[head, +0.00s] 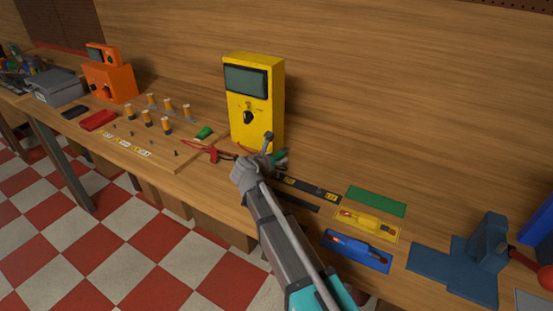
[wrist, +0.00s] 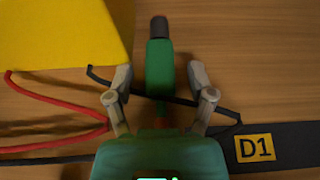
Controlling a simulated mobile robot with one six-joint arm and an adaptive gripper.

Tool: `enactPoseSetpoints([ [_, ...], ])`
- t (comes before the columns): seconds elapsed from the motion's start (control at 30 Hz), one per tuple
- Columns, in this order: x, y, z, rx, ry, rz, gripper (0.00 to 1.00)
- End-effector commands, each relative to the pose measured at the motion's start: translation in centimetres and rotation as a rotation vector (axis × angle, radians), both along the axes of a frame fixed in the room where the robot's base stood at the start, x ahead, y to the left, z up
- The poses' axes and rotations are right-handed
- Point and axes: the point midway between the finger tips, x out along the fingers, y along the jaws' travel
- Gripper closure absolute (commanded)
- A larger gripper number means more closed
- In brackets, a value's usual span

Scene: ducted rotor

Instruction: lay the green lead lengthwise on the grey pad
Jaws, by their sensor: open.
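The green lead (wrist: 160,75) has a green body and a dark tip. In the wrist view it stands lengthwise between the fingers of my gripper (wrist: 159,82), with a gap on each side. My gripper is open, beside the base of the yellow meter. In the head view the green lead (head: 281,157) shows just past my gripper (head: 268,155), partly hidden by it. A light grey flat patch (head: 534,300) is cut off at the lower right corner of the head view; I cannot tell surely that it is the grey pad.
The yellow meter (head: 254,100) stands behind my gripper. Red wires (wrist: 50,102) and a black wire run close by. A black strip (head: 308,188) with labels lies to the right. Green (head: 377,201), yellow (head: 341,226) and blue (head: 380,265) pads follow; the yellow and blue ones bear leads.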

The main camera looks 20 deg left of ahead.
Motion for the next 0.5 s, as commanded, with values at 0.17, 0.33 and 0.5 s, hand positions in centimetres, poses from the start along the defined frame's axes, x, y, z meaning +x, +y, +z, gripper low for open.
enactPoseSetpoints([
  [0.17,-0.6,0.0,0.6,0.0,0.0,0.001,0.3],
  [0.33,-2.4,0.0,1.5,-0.001,0.0,0.0,0.3],
  [0.5,-4.9,0.2,2.6,0.0,0.0,0.001,0.3],
])
